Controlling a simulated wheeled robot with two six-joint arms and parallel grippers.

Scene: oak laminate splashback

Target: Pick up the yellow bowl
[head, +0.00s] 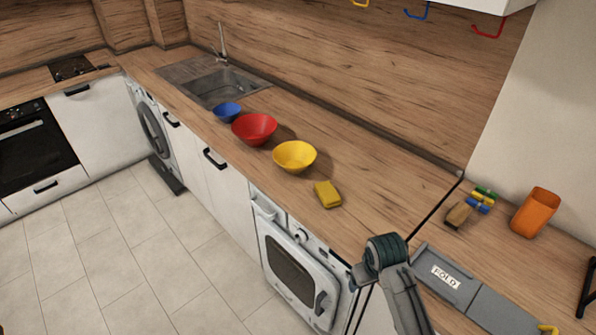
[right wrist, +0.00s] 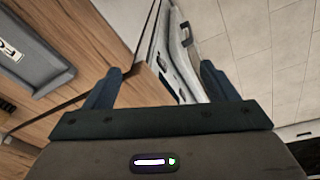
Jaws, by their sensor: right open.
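The yellow bowl (head: 294,157) stands upright on the wooden counter in the head view, right of the red bowl and near the counter's front edge. It looks empty. My right arm comes in at the bottom right of the head view, well to the right of and nearer than the bowl; its jaws cannot be made out there. In the right wrist view my right gripper (right wrist: 160,76) has its two fingers wide apart with nothing between them. The counter's front edge and a white appliance front show beyond them. The bowl is not in that view. My left gripper is not in view.
A red bowl (head: 255,129) and a blue bowl (head: 228,112) stand left of the yellow one, before the sink (head: 212,86). A yellow sponge (head: 327,194) lies to its right. A grey tray (head: 448,277), coloured pegs (head: 481,201) and an orange cup (head: 535,212) are farther right.

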